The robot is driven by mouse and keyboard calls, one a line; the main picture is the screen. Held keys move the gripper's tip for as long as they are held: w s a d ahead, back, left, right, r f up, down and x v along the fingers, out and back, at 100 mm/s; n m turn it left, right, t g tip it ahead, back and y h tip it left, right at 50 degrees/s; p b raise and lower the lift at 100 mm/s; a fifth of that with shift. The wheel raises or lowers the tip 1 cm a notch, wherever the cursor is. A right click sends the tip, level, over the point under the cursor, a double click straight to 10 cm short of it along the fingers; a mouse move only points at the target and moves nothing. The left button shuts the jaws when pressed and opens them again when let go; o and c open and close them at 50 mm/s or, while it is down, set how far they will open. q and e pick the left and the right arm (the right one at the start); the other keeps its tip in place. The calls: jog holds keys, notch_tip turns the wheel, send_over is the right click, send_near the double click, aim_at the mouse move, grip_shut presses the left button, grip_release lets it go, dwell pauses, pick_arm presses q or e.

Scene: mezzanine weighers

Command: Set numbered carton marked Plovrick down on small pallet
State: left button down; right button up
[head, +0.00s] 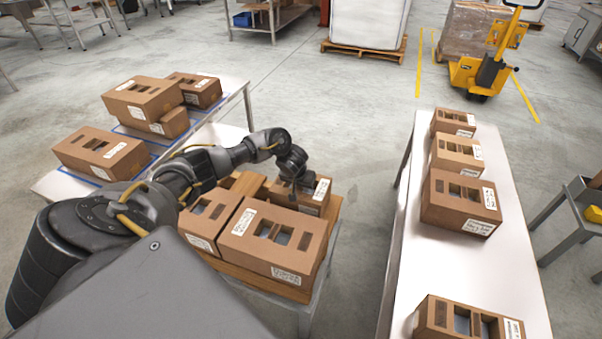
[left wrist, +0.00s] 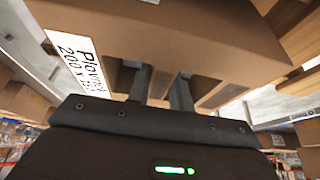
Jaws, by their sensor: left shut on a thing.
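The Plovrick carton (head: 312,203) is brown, with slots in its top and a white label. In the left wrist view the carton (left wrist: 190,30) shows its label reading "Plovrick". My left gripper (head: 297,188) is above it, shut on the carton, with its fingers at the slots (left wrist: 160,88). The small wooden pallet (head: 247,183) is on a grey stand. Two other cartons, a large one (head: 265,248) and a smaller one (head: 203,222), stand on it in front of the held carton. They hide its lower part, so I cannot tell whether it touches the pallet.
A white table (head: 412,262) at the right holds several cartons (head: 458,200). A table at the left (head: 60,185) holds several more (head: 145,98). A yellow pallet truck (head: 478,72) stands at the back right. The floor behind the pallet is clear.

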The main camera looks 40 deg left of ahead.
pick_arm(q)
jog(key=shift+f, duration=0.15)
jog(key=c, duration=1.2)
grip_release()
jog(key=shift+o, duration=0.2)
